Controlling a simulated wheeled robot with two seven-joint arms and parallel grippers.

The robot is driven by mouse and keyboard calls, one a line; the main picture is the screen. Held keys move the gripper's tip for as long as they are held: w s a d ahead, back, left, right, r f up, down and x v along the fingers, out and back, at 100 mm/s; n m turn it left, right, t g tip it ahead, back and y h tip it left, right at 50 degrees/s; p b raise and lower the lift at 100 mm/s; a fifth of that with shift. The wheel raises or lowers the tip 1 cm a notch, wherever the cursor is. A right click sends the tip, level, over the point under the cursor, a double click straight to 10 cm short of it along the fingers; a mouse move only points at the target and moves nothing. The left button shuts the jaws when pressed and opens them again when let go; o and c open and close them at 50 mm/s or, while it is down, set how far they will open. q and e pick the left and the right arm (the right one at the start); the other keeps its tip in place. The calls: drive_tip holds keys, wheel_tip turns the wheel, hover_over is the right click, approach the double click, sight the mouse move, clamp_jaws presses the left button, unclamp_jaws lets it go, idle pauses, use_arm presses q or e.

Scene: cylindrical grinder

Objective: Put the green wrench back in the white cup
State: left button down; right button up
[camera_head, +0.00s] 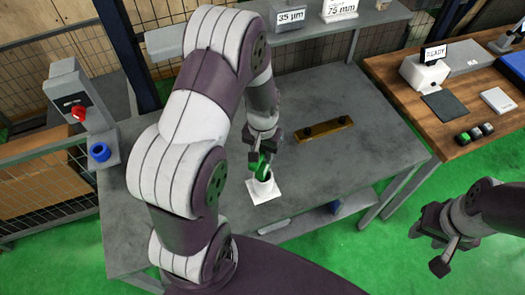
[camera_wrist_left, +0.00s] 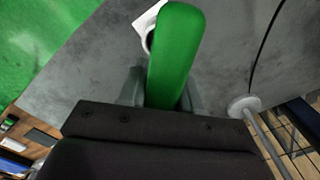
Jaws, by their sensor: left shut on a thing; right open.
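The green wrench (camera_head: 261,165) is held by my left gripper (camera_head: 262,152), directly above the white cup. The left wrist view shows the green wrench (camera_wrist_left: 178,55) large between the fingers. The white cup (camera_head: 263,188) stands on a white square base on the grey table. The wrench's lower end is at or just over the cup's mouth; I cannot tell how far it is inside. In the left wrist view the cup (camera_wrist_left: 149,40) is mostly hidden behind the wrench. My right gripper (camera_head: 437,245) is open and empty, off the table at the lower right.
A yellow-brown bar (camera_head: 324,130) lies on the grey table (camera_head: 360,165) behind the cup. A grey box with a red knob (camera_head: 78,113) and a blue ring (camera_head: 99,152) are at the left. A wooden table (camera_head: 425,100) holds small items at the right. The grey table's right part is clear.

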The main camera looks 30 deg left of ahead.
use_arm(q)
drive_tip(key=shift+f, duration=0.35)
drive_tip(key=c, duration=0.7)
unclamp_jaws()
wheel_tip(320, 180, up, 12)
drive_tip(key=b, duration=0.3)
drive_tip(key=shift+r, duration=0.4)
